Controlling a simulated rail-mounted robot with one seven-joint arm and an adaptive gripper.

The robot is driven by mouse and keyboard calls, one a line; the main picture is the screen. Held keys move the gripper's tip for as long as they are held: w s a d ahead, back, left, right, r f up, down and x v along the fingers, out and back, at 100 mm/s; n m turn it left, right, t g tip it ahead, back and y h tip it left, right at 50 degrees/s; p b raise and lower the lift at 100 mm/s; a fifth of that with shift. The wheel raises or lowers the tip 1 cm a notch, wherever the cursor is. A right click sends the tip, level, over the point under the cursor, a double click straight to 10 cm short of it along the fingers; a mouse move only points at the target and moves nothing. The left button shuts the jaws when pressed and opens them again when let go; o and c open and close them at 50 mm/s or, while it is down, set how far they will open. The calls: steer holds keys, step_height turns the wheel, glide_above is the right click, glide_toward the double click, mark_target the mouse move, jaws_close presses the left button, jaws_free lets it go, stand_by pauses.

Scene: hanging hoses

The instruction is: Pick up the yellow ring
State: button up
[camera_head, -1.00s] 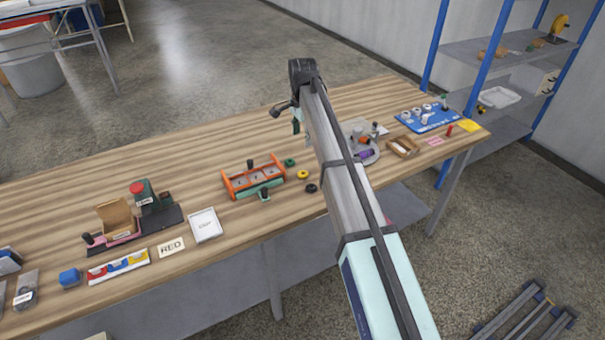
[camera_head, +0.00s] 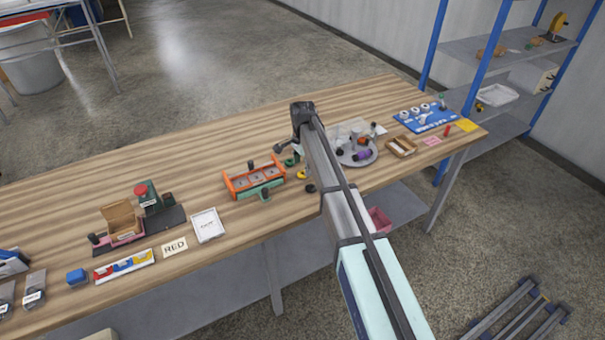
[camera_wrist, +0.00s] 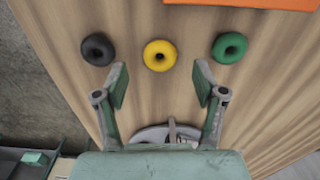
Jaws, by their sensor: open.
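The yellow ring (camera_wrist: 160,55) lies flat on the wooden table in the wrist view, between a black ring (camera_wrist: 98,49) on its left and a green ring (camera_wrist: 229,47) on its right. My gripper (camera_wrist: 160,82) is open and empty, with the yellow ring just beyond its fingertips, roughly centred between them. My gripper (camera_head: 293,155) shows there small and partly hidden, above the ring area.
The orange frame (camera_head: 232,184) stands left of the rings. A grey round tray (camera_head: 371,156) with items lies right of my arm. The table behind the orange frame is clear.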

mark_target(303, 175)
steer(key=shift+f+p, duration=0.35)
steer(key=shift+f, duration=1.1)
steer(key=c, duration=0.9)
steer(key=shift+r, duration=0.1)
